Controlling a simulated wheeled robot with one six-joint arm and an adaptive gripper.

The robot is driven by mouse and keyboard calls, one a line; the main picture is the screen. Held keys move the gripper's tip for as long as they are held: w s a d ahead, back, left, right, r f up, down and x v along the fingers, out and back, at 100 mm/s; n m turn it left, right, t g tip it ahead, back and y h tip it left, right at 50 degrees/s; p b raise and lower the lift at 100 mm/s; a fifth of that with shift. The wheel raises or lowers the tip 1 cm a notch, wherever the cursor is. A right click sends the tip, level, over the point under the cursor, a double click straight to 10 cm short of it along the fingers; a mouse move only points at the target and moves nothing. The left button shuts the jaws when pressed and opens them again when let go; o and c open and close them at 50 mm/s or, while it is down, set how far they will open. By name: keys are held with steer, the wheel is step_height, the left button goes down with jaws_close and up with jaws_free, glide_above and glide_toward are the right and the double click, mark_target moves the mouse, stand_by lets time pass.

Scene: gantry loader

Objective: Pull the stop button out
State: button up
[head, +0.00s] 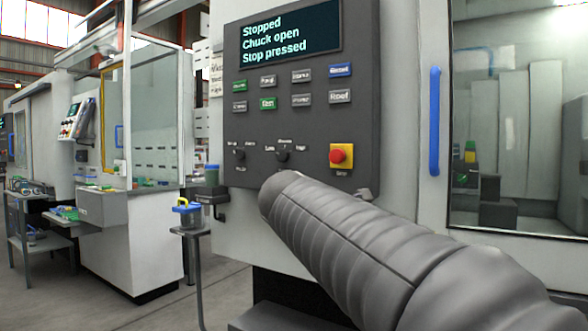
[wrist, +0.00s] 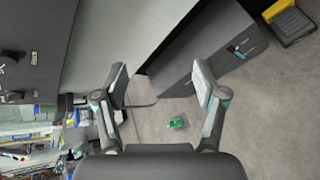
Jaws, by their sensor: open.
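The stop button (head: 338,155) is a red mushroom head on a yellow square plate, low on the right of the dark control panel (head: 300,115). The panel's screen (head: 290,35) reads "Stopped, Chuck open, Stop pressed". The button is not seen in the wrist view. My fingertips are hidden in the head view, so their distance from the button cannot be told.
A blue door handle (head: 435,120) stands right of the panel beside a glass window. Two dark knobs (head: 282,155) sit left of the button. A small stand (head: 190,230) is at the left. The wrist view shows a grey drawer cabinet (wrist: 210,55) and open floor.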

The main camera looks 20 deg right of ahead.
mark_target(335, 156)
steer(key=w+d+r+n+t+h, duration=0.25)
steer(key=w+r+n+h, duration=0.35)
steer(key=w+r+n, duration=0.65)
steer(key=w+d+r+m, duration=0.1)
steer(key=d, duration=0.1)
steer(key=w+d+r+m+p, duration=0.1)
steer(key=d, duration=0.1)
steer(key=w+d+r+m+p, duration=0.1)
steer(key=d, duration=0.1)
steer(key=shift+w+d+r+g, duration=0.15)
steer(key=shift+w+d+g, duration=0.1)
steer(key=shift+d, duration=0.1)
steer(key=shift+w+d+p, duration=0.4)
steer(key=shift+d+p, duration=0.05)
steer(key=shift+p, duration=0.05)
